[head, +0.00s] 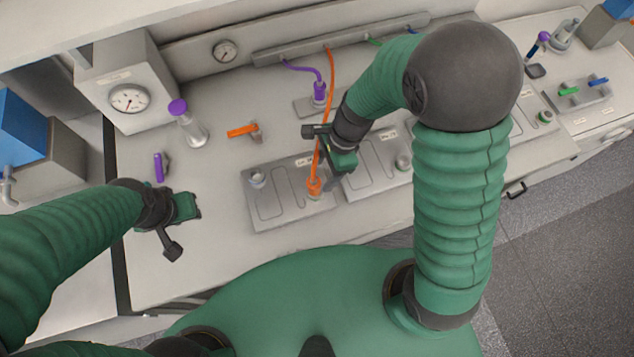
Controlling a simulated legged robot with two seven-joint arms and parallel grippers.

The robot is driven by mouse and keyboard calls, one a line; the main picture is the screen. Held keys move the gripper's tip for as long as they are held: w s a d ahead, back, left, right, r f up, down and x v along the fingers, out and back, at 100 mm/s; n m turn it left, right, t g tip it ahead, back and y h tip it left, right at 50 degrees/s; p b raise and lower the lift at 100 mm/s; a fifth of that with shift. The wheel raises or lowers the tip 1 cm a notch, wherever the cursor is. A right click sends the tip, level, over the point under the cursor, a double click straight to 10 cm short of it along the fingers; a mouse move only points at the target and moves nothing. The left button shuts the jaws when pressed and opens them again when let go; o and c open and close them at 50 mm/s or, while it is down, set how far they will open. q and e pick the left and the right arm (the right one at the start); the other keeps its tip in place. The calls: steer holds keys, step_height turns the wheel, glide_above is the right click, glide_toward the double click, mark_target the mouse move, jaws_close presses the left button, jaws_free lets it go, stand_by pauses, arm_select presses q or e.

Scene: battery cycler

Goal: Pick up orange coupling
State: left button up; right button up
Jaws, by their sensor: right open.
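The orange coupling (314,187) stands upright on the right part of a grey plate (264,212) on the bench. An orange hose (331,85) runs from its top up to the rail at the back wall. My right gripper (325,157) is open and empty, just above and behind the coupling, close to the hose. It looks apart from the coupling, but I cannot tell whether it touches the hose. My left gripper (185,228) is open and empty at the bench's front left, well away from the coupling.
A purple coupling (319,91) with its hose stands behind. An orange-handled valve (243,130), a purple-capped bottle (189,125) and a purple-handled part (160,166) stand to the left. A second grey plate (374,176) lies right of the first. A gauge box (127,97) stands back left.

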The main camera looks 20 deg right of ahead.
mark_target(316, 178)
steer(key=a+f, duration=0.3)
steer(key=f, duration=0.1)
steer(key=shift+s+a, duration=0.15)
steer(key=shift+s, duration=0.15)
steer(key=shift+w+a+f, duration=0.15)
steer(key=shift+a+f, duration=0.05)
steer(key=shift+a, duration=0.05)
steer(key=shift+d, duration=0.45)
steer(key=shift+c, duration=0.9)
steer(key=shift+d, duration=0.25)
steer(key=c, duration=0.5)
steer(key=shift+a, duration=0.1)
steer(key=c, duration=0.4)
arm_select(q)
steer(key=shift+s+a, duration=0.15)
steer(key=shift+a, duration=0.4)
arm_select(e)
steer(key=shift+a, duration=0.2)
jaws_close()
